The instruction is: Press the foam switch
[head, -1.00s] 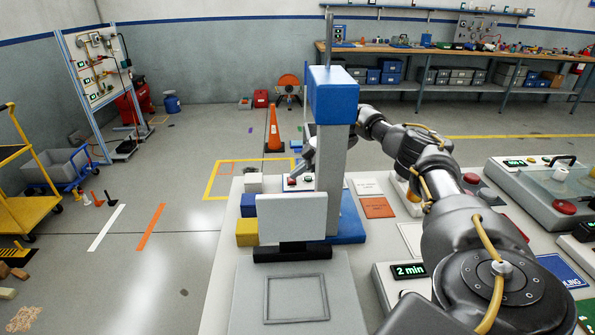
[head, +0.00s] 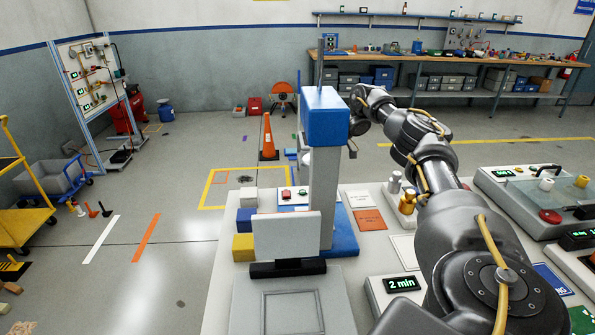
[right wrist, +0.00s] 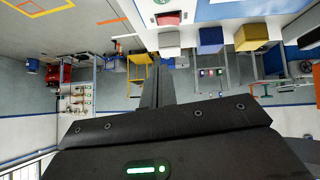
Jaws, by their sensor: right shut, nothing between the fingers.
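The red button also shows at the top of the right wrist view (right wrist: 168,18). My right arm reaches behind the blue-topped grey column, which hides most of the right gripper in the head view. In the right wrist view the right gripper (right wrist: 157,85) has its dark fingers together and empty, apart from the button. My left gripper is not in view.
The tall column with its blue top (head: 326,118) stands between my view and the right gripper. White (head: 248,197), blue (head: 246,219) and yellow (head: 243,247) blocks line the table's left edge. An orange cone (head: 268,138) stands on the floor beyond.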

